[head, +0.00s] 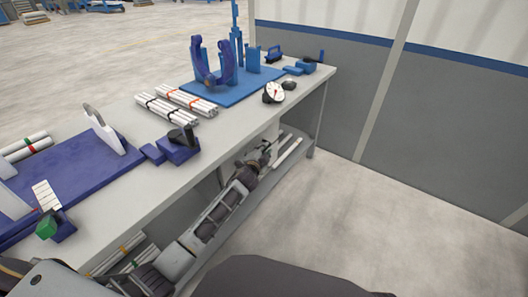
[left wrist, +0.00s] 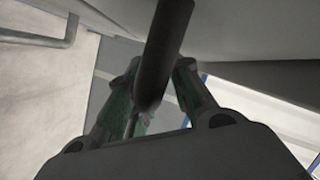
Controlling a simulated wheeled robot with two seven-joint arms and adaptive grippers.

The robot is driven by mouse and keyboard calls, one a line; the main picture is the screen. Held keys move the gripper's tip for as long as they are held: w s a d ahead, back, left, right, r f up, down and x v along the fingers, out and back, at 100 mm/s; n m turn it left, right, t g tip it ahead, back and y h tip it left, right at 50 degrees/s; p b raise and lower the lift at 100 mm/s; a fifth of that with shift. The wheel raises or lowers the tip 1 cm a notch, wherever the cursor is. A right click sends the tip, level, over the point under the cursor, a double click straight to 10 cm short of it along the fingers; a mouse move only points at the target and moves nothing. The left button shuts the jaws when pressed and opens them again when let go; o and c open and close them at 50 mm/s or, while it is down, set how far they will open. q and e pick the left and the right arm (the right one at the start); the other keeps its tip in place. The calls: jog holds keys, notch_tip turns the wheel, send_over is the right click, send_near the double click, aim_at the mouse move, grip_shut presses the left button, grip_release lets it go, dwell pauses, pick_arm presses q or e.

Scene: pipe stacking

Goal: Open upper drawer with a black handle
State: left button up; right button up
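My left arm reaches along the table's front side in the head view, with my left gripper (head: 266,150) close to a pale drawer unit (head: 271,131) under the tabletop. In the left wrist view a thick black bar, which looks like the handle (left wrist: 165,50), runs down between the two fingers of my left gripper (left wrist: 158,70). The fingers stand apart on either side of the bar. Whether they press on it cannot be told. The handle cannot be made out clearly in the head view, and whether the drawer is open is not clear. My right gripper is not in view.
The table (head: 110,213) carries a blue fixture plate (head: 215,90), bundles of white pipes (head: 165,108), a purple tray (head: 85,173) and a dial gauge (head: 273,92). More pipes lie below the tabletop. The floor (head: 370,215) right of the table is clear up to the grey wall.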

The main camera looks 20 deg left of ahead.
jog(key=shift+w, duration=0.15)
pick_arm(q)
grip_shut()
jog(key=shift+d, duration=0.1)
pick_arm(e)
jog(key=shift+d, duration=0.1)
